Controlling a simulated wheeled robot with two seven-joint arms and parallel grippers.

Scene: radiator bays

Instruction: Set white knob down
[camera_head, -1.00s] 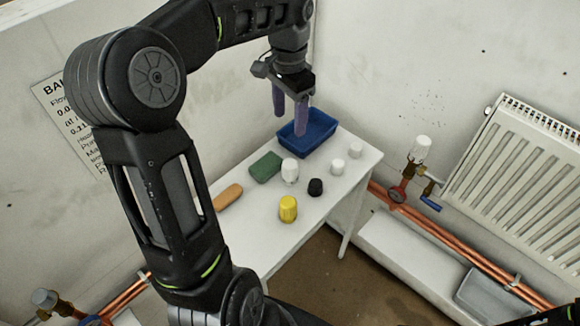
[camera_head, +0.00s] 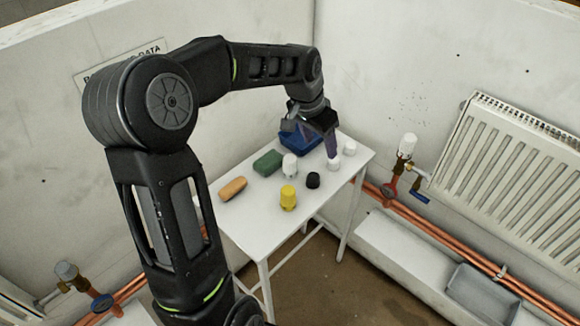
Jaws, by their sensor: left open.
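A small white knob (camera_head: 334,164) stands on the white table (camera_head: 250,228). My left gripper (camera_head: 331,154) is open and points down, with a purple finger right at this knob; I cannot tell whether it touches. The other finger is hard to make out. A second small white knob (camera_head: 349,148) stands to the right, and a larger white knob (camera_head: 290,166) stands to the left. My right gripper is not in view.
A blue tray (camera_head: 287,139) stands at the back, partly behind my gripper. A black knob (camera_head: 313,180), yellow knob (camera_head: 289,198), green block (camera_head: 267,162) and orange block (camera_head: 232,188) are on the table. A radiator (camera_head: 510,155) and a white-capped valve (camera_head: 407,145) are at right. The table's near part is clear.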

